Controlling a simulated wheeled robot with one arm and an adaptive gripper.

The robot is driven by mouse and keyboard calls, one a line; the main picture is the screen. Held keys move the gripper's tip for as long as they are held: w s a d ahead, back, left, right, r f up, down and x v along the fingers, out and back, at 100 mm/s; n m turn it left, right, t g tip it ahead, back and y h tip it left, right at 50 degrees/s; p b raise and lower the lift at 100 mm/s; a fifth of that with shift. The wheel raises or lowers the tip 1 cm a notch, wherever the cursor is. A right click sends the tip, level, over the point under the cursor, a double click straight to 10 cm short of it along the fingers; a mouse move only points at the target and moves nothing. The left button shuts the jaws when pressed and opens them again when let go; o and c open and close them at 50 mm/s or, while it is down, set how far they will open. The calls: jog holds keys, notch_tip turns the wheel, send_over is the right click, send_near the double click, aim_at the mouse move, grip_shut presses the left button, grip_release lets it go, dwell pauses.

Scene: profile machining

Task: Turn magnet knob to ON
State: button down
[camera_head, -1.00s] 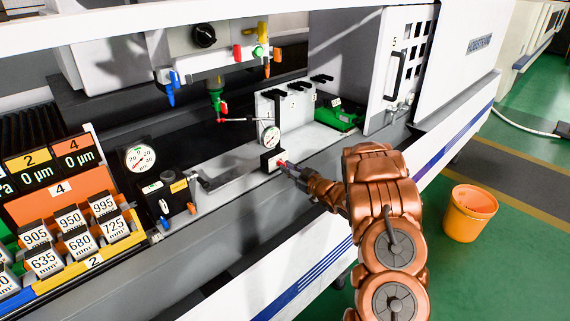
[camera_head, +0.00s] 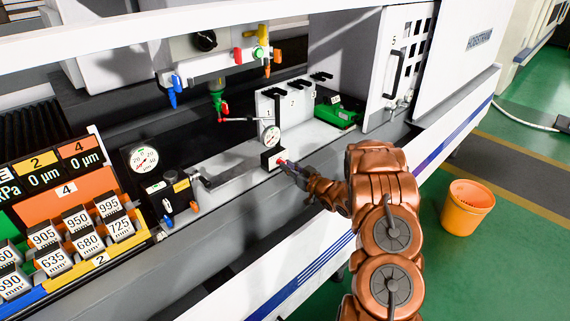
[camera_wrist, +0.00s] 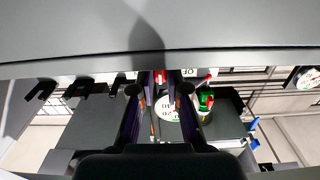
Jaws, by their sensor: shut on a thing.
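A white label (camera_wrist: 188,73) with upside-down letters, partly hidden, is beside the knob. The knob's exact turn cannot be read, as the fingers cover much of it.
A white numbered block with black hooks (camera_head: 291,98) stands behind the gauge. A green box (camera_head: 335,116) is to its right. Number tiles (camera_head: 75,240) are at the left. An orange bucket (camera_head: 467,208) stands on the green floor, right of my arm.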

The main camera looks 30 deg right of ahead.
jog(key=m, duration=0.4)
jog(key=shift+m, duration=0.3)
dwell(0.3)
jog(key=m, duration=0.4)
jog(key=c, duration=1)
grip_release()
jog(key=shift+c, duration=0.2)
jog(key=shift+s, duration=0.15)
